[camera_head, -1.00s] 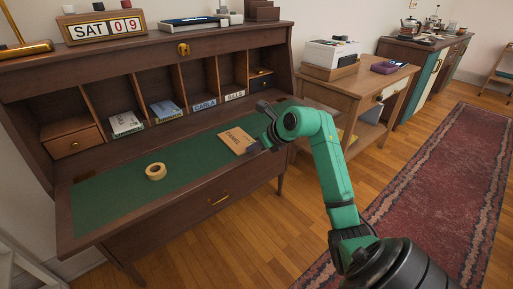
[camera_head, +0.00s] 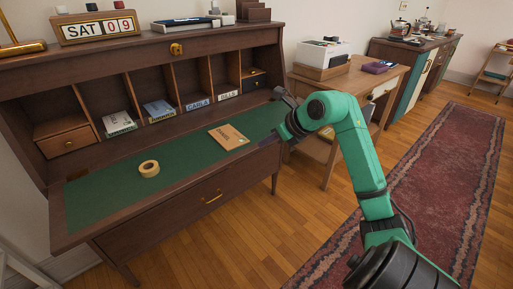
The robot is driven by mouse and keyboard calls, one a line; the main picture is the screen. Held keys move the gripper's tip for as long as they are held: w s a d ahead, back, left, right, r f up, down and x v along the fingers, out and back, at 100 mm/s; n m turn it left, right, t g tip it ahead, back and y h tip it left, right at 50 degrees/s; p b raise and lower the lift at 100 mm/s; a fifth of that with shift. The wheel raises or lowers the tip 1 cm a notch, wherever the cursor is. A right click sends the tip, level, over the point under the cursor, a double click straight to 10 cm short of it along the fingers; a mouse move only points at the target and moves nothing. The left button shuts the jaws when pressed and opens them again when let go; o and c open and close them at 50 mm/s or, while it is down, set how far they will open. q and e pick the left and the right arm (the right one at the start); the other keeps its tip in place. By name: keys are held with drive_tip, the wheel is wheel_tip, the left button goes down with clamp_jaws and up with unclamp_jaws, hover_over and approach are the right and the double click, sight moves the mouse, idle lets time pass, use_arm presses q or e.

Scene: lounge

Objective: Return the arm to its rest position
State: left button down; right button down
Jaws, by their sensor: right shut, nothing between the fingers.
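My right arm is green and black and comes in from the lower right. Its gripper (camera_head: 274,118) is above the right end of the desk's green writing surface (camera_head: 105,197). It is shut and empty, to the right of a tan notebook (camera_head: 229,137) and apart from it. The notebook lies flat on the green surface, its dark lettering too small to read surely. My left gripper is not in view.
A roll of tape (camera_head: 149,168) lies on the green surface. Pigeonholes hold booklets (camera_head: 118,123) and name labels. A side table (camera_head: 341,82) with a white box (camera_head: 322,53) stands behind my arm. A red rug (camera_head: 450,160) covers floor at right.

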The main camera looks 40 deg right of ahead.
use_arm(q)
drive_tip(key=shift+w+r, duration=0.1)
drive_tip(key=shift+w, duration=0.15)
use_arm(e)
drive_tip(key=v, duration=0.2)
drive_tip(key=shift+s+r, duration=0.2)
